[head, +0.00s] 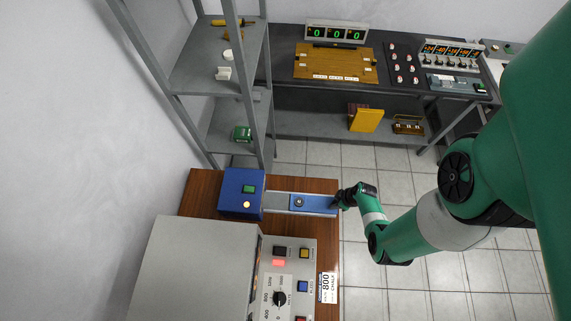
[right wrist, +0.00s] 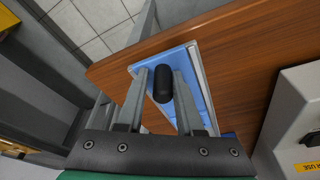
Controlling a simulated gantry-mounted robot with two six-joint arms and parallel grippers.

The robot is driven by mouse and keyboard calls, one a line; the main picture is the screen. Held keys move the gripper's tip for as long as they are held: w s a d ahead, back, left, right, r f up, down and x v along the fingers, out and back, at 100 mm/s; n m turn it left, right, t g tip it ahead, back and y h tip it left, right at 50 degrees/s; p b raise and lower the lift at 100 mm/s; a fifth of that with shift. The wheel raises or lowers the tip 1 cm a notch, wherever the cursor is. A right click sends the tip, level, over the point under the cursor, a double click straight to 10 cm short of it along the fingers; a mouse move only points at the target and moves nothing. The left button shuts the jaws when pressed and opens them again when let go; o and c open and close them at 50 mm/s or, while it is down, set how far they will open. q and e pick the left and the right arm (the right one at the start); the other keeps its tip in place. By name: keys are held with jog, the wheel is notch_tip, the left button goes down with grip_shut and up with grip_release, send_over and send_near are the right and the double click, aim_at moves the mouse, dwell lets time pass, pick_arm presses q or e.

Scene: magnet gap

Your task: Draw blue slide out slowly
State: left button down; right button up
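The blue slide (head: 315,204) lies in a pale rail that runs right from a blue box (head: 243,190) on the wooden bench. The slide's blue end is at the rail's right end. A small round part sits on it. My right gripper (head: 340,200) is at that outer end. In the right wrist view, its two fingers (right wrist: 162,88) stand close on either side of a black upright handle (right wrist: 163,82) on the blue slide (right wrist: 192,72), with hardly any gap showing. The fingertips' contact is partly hidden. My left gripper is out of view.
A grey cabinet with a dial panel (head: 285,290) stands in front of the rail. A grey shelf rack (head: 190,80) rises behind, and a dark table (head: 285,70) with instruments stands at the back. Tiled floor (head: 390,185) lies free right of the bench.

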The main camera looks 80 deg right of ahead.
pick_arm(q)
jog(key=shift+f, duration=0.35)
pick_arm(e)
jog(key=shift+o, duration=0.2)
jog(key=shift+s+a+f, duration=0.15)
jog(key=shift+f, duration=0.35)
notch_tip(320, 180, up, 9)
jog(key=p, duration=0.8)
jog(key=shift+f, duration=0.1)
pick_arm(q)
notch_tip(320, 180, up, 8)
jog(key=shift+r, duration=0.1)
pick_arm(e)
jog(key=shift+f, duration=0.1)
